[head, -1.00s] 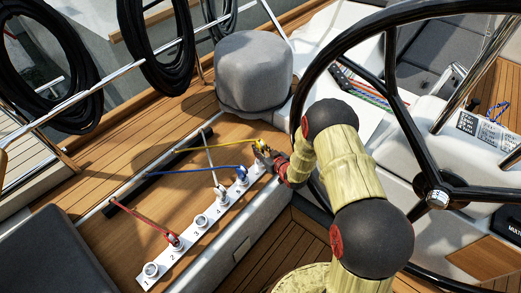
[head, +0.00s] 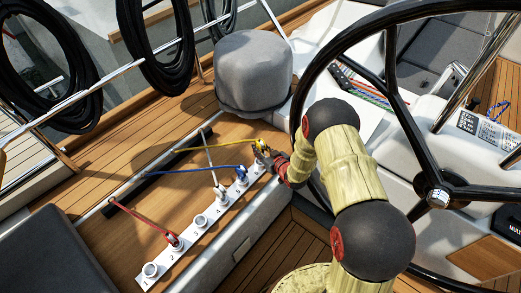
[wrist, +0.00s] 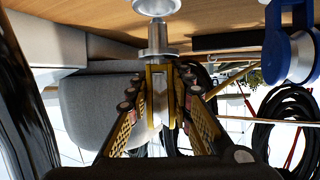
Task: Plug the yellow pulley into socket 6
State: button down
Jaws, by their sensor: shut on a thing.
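The yellow pulley (head: 261,146) is in my gripper (head: 268,152), above the far end of the numbered white socket strip (head: 186,251). Its yellow rope (head: 215,145) runs left across the deck. In the wrist view my gripper (wrist: 160,92) is shut on the pulley's yellow-and-metal body (wrist: 157,85). Its metal stem (wrist: 157,38) points at a pale round socket (wrist: 157,6) at the top edge. The stem is in line with this socket; I cannot tell how deep it sits. Socket 6 is mostly hidden by the gripper in the head view.
The blue pulley (head: 241,174) stands beside the yellow one and shows close at right in the wrist view (wrist: 290,50). A white-roped pulley (head: 219,189) and a red pulley (head: 174,240) stand further along. The steering wheel (head: 305,85) rim is close to my arm.

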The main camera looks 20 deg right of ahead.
jog(key=shift+f+b, duration=2.1)
jog(key=shift+f, duration=0.45)
jog(key=c, duration=1.5)
grip_release()
jog(key=shift+s, duration=0.15)
jog(key=v, duration=1.1)
jog(key=shift+s+r, duration=0.2)
jog(key=shift+s, duration=0.05)
jog(key=shift+d, duration=0.1)
